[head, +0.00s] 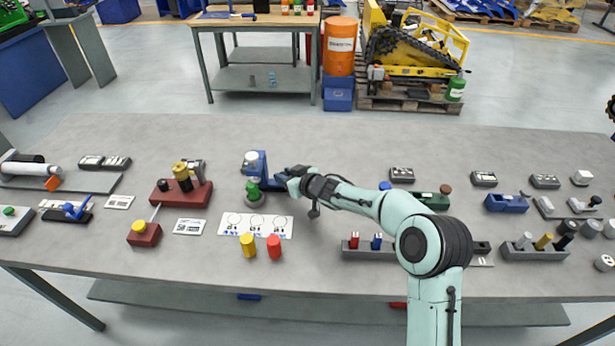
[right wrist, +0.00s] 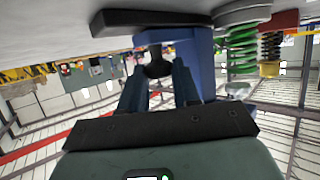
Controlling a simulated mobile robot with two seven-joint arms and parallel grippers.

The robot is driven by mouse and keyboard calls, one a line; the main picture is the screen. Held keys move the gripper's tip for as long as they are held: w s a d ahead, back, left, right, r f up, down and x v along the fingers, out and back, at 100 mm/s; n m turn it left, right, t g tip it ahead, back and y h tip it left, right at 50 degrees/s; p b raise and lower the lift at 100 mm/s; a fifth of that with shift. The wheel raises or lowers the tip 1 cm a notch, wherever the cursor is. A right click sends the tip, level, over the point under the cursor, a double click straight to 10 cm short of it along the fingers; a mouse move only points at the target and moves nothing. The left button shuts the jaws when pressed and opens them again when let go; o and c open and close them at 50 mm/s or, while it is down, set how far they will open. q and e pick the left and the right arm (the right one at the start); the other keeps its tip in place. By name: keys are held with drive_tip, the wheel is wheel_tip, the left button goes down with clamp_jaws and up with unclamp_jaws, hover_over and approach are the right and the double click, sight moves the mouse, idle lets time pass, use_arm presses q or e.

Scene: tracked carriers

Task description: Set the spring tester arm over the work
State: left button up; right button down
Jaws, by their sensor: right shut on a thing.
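The spring tester is a blue stand (head: 263,168) left of the middle of the table, with a pale round cap at its top. A green spring (head: 253,190) stands upright at its front on a grey disc. In the right wrist view, which looks upside down, the green spring (right wrist: 241,42) is beside the blue column (right wrist: 204,62). My right gripper (head: 281,178) reaches the stand from the right. In its wrist view, its two blue fingers (right wrist: 160,72) are shut on a dark handle (right wrist: 156,64) at the column. My left gripper is out of view.
A white card with circles (head: 231,222) lies in front of the tester, with a yellow cylinder (head: 248,246) and a red cylinder (head: 274,247) nearby. A red block with knobs (head: 181,196) stands to the left. A grey rack (head: 368,253) is right of front centre.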

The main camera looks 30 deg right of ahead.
drive_tip(key=shift+w+a, duration=0.4)
drive_tip(key=shift+a, duration=0.2)
drive_tip(key=shift+a+r, duration=0.1)
drive_tip(key=shift+a, duration=0.05)
drive_tip(key=c, duration=1.1)
unclamp_jaws()
drive_tip(key=shift+o, duration=1.2)
drive_tip(key=shift+w+a, duration=0.1)
